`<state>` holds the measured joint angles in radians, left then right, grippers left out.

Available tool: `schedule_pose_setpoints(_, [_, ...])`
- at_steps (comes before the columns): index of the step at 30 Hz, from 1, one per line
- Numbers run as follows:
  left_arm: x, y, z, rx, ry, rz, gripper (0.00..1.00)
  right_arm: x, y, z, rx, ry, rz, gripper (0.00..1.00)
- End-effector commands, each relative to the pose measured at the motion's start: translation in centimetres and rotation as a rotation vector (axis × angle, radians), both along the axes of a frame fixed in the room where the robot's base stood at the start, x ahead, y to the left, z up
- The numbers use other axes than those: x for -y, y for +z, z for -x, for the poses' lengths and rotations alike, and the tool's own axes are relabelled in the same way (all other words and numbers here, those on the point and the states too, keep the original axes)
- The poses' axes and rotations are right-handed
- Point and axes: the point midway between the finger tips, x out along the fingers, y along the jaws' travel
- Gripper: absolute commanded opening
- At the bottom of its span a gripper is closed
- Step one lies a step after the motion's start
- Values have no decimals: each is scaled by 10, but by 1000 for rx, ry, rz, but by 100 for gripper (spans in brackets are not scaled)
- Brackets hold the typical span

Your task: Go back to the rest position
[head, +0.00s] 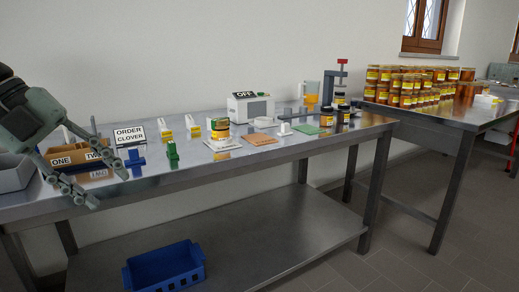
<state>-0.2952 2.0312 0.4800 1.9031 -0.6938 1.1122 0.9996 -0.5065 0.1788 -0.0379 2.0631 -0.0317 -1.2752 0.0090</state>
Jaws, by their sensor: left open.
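My left gripper (108,180) comes in from the left. It is open and empty, with its fingers spread over the left front part of the steel table (250,160). It hangs in front of a wooden box with the labels ONE and TWO (62,161) and partly hides it. A blue stand (135,158) is close to the right of its upper finger; I cannot tell whether they touch. My right gripper is not in view.
A sign reading ORDER CLOVER (129,134), a green piece (172,154), a honey jar (220,131) on a pale plate and a white OFF box (250,107) stand on the table. A blue crate (165,268) is on the lower shelf.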

Motion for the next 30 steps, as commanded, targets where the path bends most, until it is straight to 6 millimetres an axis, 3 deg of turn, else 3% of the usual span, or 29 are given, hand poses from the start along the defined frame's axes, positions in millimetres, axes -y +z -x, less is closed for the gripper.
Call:
schedule_pose_setpoints(4, [-6, -9, -34, 138, 123, 315, 44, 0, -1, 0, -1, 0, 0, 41])
schedule_pose_setpoints(7, [-27, -17, -63, 259, 285, 542, 44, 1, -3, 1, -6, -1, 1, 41])
schedule_pose_setpoints(11, [-78, -45, -95, 403, 588, 780, 44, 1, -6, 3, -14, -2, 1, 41])
schedule_pose_setpoints(14, [-127, -90, -105, 473, 873, 891, 44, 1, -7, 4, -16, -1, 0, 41])
schedule_pose_setpoints(15, [-146, -114, -105, 488, 996, 916, 44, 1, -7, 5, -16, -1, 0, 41])
schedule_pose_setpoints(18, [-182, -180, -92, 484, 1283, 932, 44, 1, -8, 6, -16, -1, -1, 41])
schedule_pose_setpoints(22, [-202, -271, -59, 411, 1611, 881, 44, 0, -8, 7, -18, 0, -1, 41])
schedule_pose_setpoints(26, [-194, -359, -13, 269, 1881, 775, 44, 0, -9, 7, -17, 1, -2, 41])
schedule_pose_setpoints(30, [-155, -439, 46, 58, 2104, 625, 44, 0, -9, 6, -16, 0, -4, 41])
